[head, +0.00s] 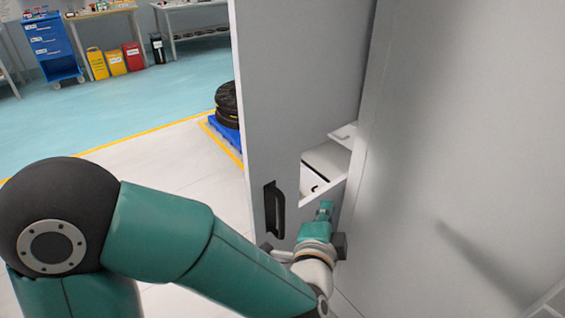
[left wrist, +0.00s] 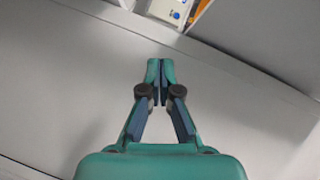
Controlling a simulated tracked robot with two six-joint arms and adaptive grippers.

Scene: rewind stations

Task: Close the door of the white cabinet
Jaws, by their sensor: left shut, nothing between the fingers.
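The white cabinet fills the middle and right of the head view. A tall light grey panel with a black handle (head: 275,210), apparently the door (head: 290,80), stands upright in the middle. Part of the interior (head: 325,165) with white shelf-like pieces shows beside it, so the cabinet is open. A large plain panel (head: 460,120) of the cabinet is at the right. My left gripper (head: 325,208) is shut and empty, low to the right of the handle. In the left wrist view its fingertips (left wrist: 160,72) are before a pale flat surface (left wrist: 60,80); contact cannot be told.
Black round items (head: 228,105) on a blue pallet (head: 225,132) stand behind the door, inside a yellow floor line. A blue drawer cart (head: 50,45), coloured bins (head: 115,62) and tables are far back left. The floor between is clear.

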